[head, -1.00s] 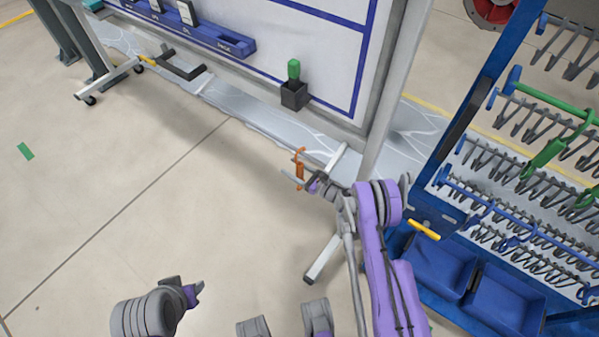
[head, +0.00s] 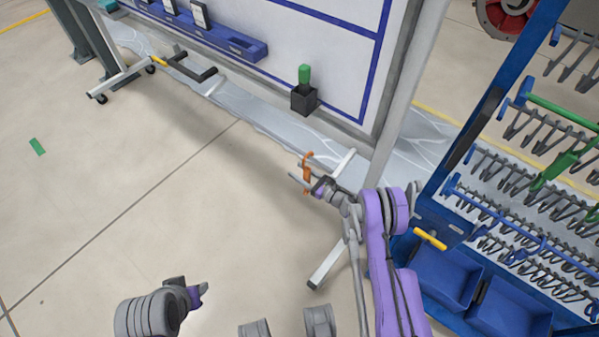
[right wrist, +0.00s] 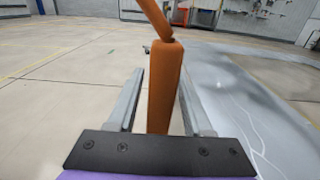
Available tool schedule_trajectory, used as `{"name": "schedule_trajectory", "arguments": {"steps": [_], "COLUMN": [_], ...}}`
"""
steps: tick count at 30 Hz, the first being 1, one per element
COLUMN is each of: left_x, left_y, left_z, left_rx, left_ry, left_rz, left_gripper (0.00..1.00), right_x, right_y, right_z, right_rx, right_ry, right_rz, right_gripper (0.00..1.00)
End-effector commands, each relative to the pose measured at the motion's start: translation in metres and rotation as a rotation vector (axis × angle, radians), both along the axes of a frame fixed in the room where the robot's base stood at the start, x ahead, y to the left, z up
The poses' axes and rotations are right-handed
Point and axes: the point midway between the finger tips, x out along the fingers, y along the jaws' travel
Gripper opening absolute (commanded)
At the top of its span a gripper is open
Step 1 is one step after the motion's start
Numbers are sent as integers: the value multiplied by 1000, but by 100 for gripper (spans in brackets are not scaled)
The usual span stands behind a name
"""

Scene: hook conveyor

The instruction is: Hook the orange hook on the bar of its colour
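The orange hook (head: 307,172) is upright in my right gripper (head: 309,183), above the floor in front of the white board. In the right wrist view the orange hook (right wrist: 165,85) stands between the two grey fingers of the gripper (right wrist: 161,100), its bent upper part running out of the top of the picture. My left gripper (head: 200,293) is low at the left, with no held thing visible; its fingers are too small to read. I see no orange bar in these views.
A blue rack (head: 487,100) at the right bears rows of grey hooks, a green bar (head: 562,112) and a blue bar (head: 510,220). Blue bins (head: 445,275) stand below. A yellow handle (head: 430,239) sits on its near side. Left floor is mostly clear.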

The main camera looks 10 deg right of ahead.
Motion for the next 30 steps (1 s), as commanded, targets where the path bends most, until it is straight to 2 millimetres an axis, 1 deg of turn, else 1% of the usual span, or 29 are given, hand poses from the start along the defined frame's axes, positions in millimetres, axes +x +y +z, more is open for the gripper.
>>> {"name": "schedule_trajectory", "arguments": {"steps": [10, 14, 17, 24, 30], "left_x": [0, 0, 0, 0, 0], "left_y": [0, 0, 0, 0, 0], "left_z": [0, 1, 1, 2, 3], "left_rx": [0, 0, 0, 0, 0], "left_ry": [0, 0, 0, -1, -1], "left_rz": [0, 0, 0, 0, 0], "left_gripper": [44, 44, 44, 44, 44], "right_x": [-1, -8, -22, -60, -81], "right_y": [-1, -7, -18, -48, -63], "right_z": [0, 0, 0, 0, 0], "right_rx": [0, 0, -1, 0, 0], "right_ry": [0, 0, -1, 0, 0], "right_rz": [0, -2, -3, -3, -2], "right_gripper": [62, 62, 62, 62, 62]}}
